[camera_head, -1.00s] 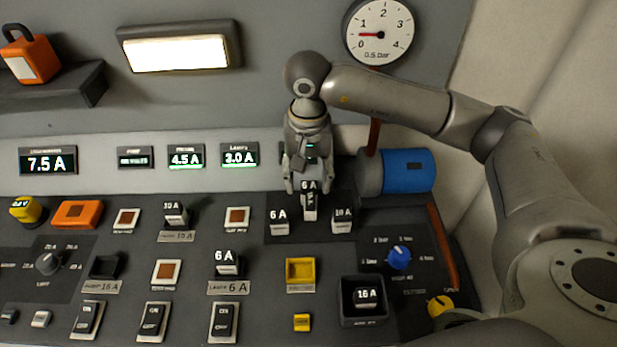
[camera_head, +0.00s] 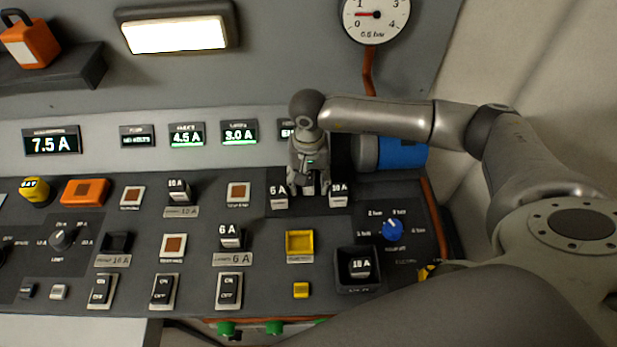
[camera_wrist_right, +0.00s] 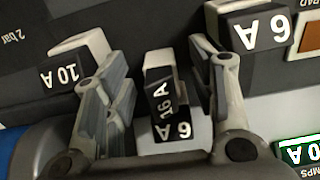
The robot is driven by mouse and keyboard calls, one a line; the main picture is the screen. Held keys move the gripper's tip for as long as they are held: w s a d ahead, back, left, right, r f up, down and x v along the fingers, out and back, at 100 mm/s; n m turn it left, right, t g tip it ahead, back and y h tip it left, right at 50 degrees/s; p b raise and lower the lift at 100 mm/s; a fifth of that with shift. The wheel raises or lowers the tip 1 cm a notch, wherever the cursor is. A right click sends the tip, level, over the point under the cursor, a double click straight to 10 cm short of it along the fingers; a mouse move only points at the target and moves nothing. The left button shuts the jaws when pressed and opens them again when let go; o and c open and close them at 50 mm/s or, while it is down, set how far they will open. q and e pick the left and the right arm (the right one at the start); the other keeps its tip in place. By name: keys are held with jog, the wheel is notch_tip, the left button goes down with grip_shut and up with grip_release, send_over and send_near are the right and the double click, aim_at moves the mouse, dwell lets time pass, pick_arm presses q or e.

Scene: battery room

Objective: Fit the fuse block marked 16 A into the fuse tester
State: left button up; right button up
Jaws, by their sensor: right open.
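My right gripper (camera_head: 309,188) is open, its fingers around a black-and-white fuse block at the back row. In the right wrist view this block (camera_wrist_right: 160,95) stands between the fingertips (camera_wrist_right: 162,100); one face reads 6 A, and its side seems to read 16 A. Blocks marked 6 A (camera_head: 279,199) and 10 A (camera_head: 339,197) flank it. A block (camera_head: 360,268) with a blurred mark, 10 A or 16 A, sits in a dark tray (camera_head: 343,284). My left gripper is out of view.
A dark socket labelled 16 A (camera_head: 117,243) looks empty. Blocks marked 10 A (camera_head: 178,188) and 6 A (camera_head: 230,235) sit in the panel. A blue cylinder (camera_head: 403,154) and a blue knob (camera_head: 393,230) are right of the gripper. Switches line the front.

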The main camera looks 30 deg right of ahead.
jog(key=shift+f, duration=0.1)
jog(key=shift+c, duration=0.4)
jog(key=c, duration=1.1)
jog(key=shift+o, duration=0.2)
jog(key=shift+w, duration=0.1)
